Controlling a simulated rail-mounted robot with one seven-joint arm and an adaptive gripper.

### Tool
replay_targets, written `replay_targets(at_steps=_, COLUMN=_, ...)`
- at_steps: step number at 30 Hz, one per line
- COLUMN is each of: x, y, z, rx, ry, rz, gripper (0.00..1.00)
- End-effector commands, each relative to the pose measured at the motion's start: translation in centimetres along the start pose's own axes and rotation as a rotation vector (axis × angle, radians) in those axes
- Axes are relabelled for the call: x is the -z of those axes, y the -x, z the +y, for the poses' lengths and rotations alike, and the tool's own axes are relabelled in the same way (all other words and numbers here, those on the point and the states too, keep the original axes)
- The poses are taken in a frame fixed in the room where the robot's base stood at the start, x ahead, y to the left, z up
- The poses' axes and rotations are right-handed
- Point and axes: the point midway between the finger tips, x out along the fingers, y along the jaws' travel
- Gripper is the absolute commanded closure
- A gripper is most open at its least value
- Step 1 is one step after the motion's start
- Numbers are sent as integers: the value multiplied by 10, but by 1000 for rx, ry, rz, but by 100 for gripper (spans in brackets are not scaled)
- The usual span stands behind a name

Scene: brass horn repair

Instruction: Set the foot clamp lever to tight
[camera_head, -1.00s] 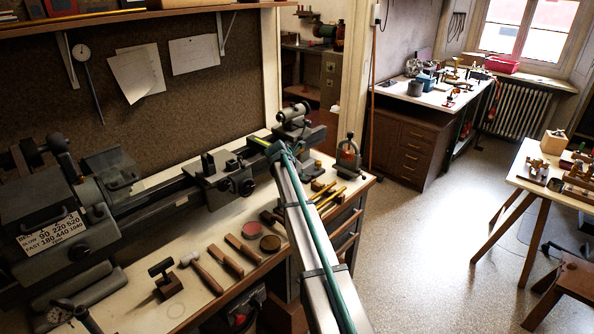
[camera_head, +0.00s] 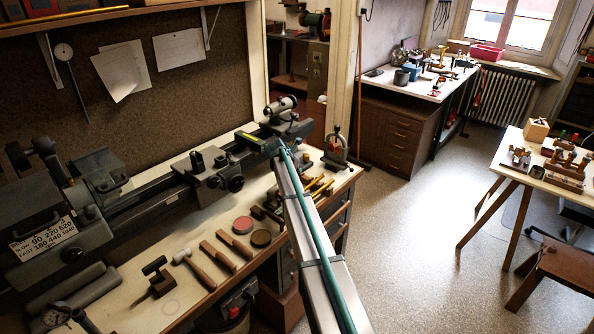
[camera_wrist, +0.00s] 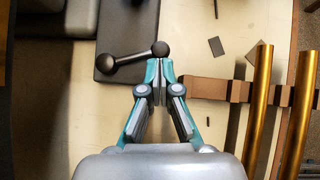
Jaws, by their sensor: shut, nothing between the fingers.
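The foot clamp lever (camera_wrist: 135,56) shows in the wrist view as a short metal bar with a dark ball at each end. It lies nearly crosswise, its right end slightly higher in the picture, over a dark grey block. My gripper (camera_wrist: 159,64) is shut and empty. Its fingertips are right at the lever's right-hand ball, just below it in the picture; I cannot tell if they touch. In the head view the tailstock (camera_head: 285,112) stands at the right end of the lathe, beside the far end of my arm. The lever cannot be made out there.
Brass tubes (camera_wrist: 257,105) and a brown wooden rack (camera_wrist: 205,91) lie to the right of my gripper in the wrist view. The lathe bed (camera_head: 150,205) runs left.

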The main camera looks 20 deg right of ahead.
Motion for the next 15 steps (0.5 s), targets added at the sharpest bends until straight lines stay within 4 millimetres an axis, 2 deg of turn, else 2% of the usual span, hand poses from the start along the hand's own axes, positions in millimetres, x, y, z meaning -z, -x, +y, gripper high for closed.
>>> replay_targets(at_steps=4, x=-11, y=-12, z=0, rx=0, ry=-1, rz=0, gripper=100)
replay_targets(at_steps=15, x=-12, y=-12, z=-2, rx=2, ry=0, rz=-1, gripper=100)
